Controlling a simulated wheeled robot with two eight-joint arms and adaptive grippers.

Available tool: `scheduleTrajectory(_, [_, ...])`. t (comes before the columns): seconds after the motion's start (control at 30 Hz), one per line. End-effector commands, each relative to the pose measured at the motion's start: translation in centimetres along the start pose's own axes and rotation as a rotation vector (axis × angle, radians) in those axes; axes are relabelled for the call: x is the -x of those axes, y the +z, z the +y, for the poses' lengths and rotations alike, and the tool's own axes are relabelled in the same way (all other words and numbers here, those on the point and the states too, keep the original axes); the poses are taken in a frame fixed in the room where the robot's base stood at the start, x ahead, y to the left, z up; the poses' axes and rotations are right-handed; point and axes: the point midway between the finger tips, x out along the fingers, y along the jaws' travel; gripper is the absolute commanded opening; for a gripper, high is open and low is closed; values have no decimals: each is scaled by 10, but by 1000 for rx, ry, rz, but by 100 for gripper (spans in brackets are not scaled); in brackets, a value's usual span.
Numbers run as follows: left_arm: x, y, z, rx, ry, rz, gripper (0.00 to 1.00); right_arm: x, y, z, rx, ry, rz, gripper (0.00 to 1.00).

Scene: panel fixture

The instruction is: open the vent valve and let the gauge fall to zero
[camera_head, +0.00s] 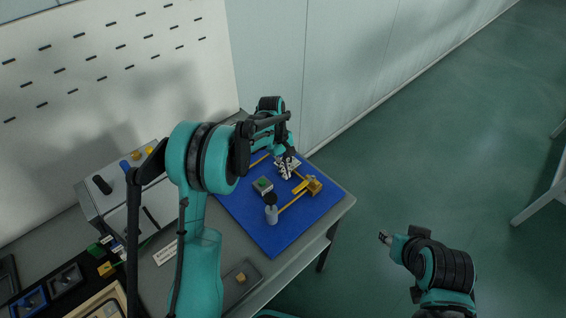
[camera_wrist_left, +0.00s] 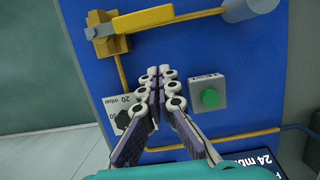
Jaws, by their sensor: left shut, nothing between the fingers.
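The blue panel (camera_head: 272,239) lies on the bench and carries yellow pipes. The yellow valve (camera_head: 313,186) has a yellow lever (camera_wrist_left: 143,20) roughly in line with the pipe toward the grey cylinder (camera_wrist_left: 246,8). A display (camera_wrist_left: 258,160), partly cut off, reads 24 mbar. A white plate (camera_wrist_left: 110,103) marked 20 mbar has a dark knob (camera_wrist_left: 122,118), partly behind a finger. A box with a green button (camera_wrist_left: 210,97) sits to the right. My left gripper (camera_wrist_left: 163,73) is shut and empty above the panel, between plate and box, apart from the valve. My right gripper (camera_head: 385,238) is small and unclear.
A grey box with knobs (camera_head: 128,190) stands at the left of the bench. Dark trays and small parts (camera_head: 66,280) lie at the lower left, and a tray with a yellow block (camera_head: 241,278) at the front. A wall stands behind; open floor lies right.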

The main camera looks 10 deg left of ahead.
Motion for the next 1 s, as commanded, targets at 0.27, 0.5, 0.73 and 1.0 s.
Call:
scheduleTrajectory(0.27, [-10, 34, 0, -1, 0, 0, 0, -8, 5, 0, 0, 0, 0, 40])
scheduleTrajectory(0.5, [-10, 39, 0, 0, 1, 1, 0, -8, 6, 0, 0, 0, 0, 40])
scheduleTrajectory(0.73, [-10, 39, 0, 1, 1, 1, 0, -8, 6, 0, 0, 0, 0, 40])
scheduleTrajectory(1.0, [-11, 42, -2, 46, 12, 1, 0, -8, 6, 0, 0, 0, 0, 40])
